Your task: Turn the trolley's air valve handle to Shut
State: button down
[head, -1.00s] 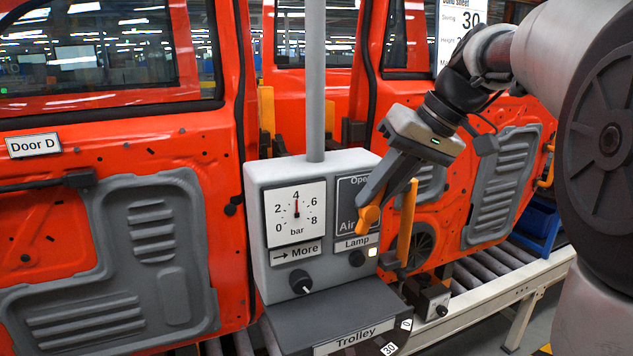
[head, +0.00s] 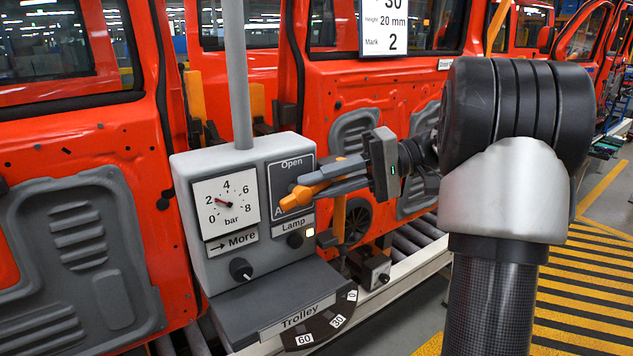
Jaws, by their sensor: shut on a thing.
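The trolley's grey control box (head: 185,195) stands left of centre in the head view. Its air valve panel (head: 290,175) shows "Open" at the top and part of "Air"; any "Shut" mark is hidden by my gripper. My gripper (head: 305,192) comes in from the right, across the panel, shut on the valve handle.
Below are a lit lamp (head: 310,231), dark knobs, a "More" label (head: 229,244) and the "Trolley" shelf (head: 255,305). A grey pole (head: 237,80) rises from the box. Red doors stand close behind. Striped floor (head: 590,290) lies open at the right.

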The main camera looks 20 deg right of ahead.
jog(key=shift+f+m+y, duration=0.25)
jog(key=shift+y, duration=0.4)
jog(key=shift+f+m+y, duration=0.2)
jog(key=shift+m+y, duration=0.05)
jog(key=shift+y, duration=0.4)
jog(key=c, duration=1.6)
grip_release()
jog(key=shift+c, duration=0.2)
jog(key=shift+d, duration=0.15)
jog(key=s+d, duration=0.1)
jog(key=d, duration=1.6)
jog(key=shift+s+f, duration=0.15)
jog(key=shift+s, duration=0.05)
